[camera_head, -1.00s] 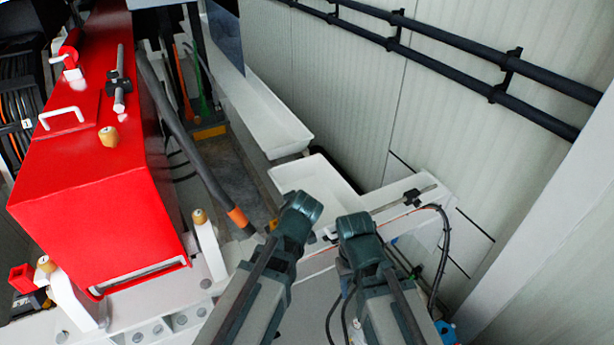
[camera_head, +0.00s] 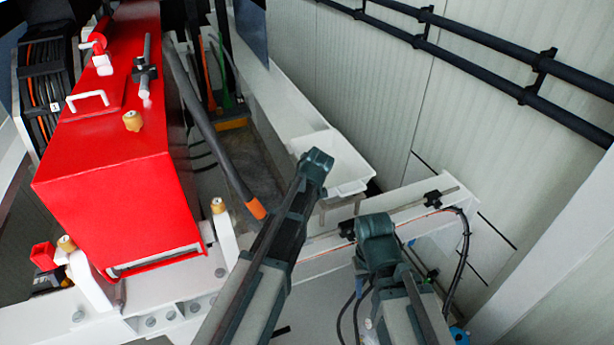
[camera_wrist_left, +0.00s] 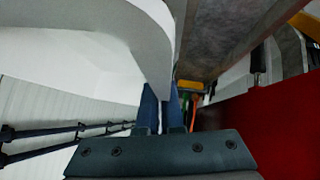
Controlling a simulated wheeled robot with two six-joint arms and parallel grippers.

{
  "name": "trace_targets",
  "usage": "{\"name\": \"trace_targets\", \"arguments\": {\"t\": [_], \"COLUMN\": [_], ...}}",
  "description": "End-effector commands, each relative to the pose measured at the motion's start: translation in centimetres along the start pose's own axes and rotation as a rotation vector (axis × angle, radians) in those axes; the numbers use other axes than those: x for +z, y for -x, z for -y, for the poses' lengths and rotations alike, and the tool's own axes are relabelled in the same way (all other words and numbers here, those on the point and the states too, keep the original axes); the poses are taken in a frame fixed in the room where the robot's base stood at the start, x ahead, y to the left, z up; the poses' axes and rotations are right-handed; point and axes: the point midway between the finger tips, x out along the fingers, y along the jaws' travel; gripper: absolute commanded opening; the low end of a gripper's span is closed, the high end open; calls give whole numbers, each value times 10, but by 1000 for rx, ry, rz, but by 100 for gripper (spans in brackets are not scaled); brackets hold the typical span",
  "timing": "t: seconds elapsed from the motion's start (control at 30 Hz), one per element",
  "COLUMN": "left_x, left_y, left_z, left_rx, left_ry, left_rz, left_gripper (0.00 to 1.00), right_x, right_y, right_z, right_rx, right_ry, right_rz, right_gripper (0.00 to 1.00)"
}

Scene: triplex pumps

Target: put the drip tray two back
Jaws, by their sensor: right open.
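The nearer white drip tray (camera_head: 344,163) is a shallow trough beside the wall, its upper end against or overlapping the end of the longer white drip tray (camera_head: 283,100) beyond it. I cannot read a number on either. My left gripper (camera_head: 318,160) is at the nearer tray's near left side and hides part of it. In the left wrist view, the two blue fingers (camera_wrist_left: 161,108) stand close together with the tray's white curved wall (camera_wrist_left: 150,35) at their tips, so they appear shut on it. My right gripper (camera_head: 377,228) is open, apart from the tray, nearer and to the right.
The red pump housing (camera_head: 125,195) stands on the left. A dark hose (camera_head: 215,145) with an orange end runs beside it. A white beam (camera_head: 400,207) with a rod and cables crosses below the tray. Black pipes (camera_head: 480,70) run along the wall.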

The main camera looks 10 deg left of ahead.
Motion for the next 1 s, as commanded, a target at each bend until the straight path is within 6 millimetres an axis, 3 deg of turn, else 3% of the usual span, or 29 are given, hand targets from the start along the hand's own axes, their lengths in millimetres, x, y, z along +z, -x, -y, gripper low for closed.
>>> {"name": "trace_targets", "arguments": {"t": [0.33, 0.6, 1.0], "left_x": [-10, 18, 18], "left_y": [-14, -36, -37], "left_z": [-6, 4, 5], "left_rx": [0, 1, 1], "left_ry": [1, 1, 1], "left_rz": [-1, -1, -1], "left_gripper": [0, 0, 0], "right_x": [0, -2, -2], "right_y": [-2, -38, -40], "right_z": [0, 4, 4], "right_rx": [0, 1, 1], "right_ry": [0, 1, 2], "right_rz": [0, -1, -1], "right_gripper": [50, 50, 50]}}
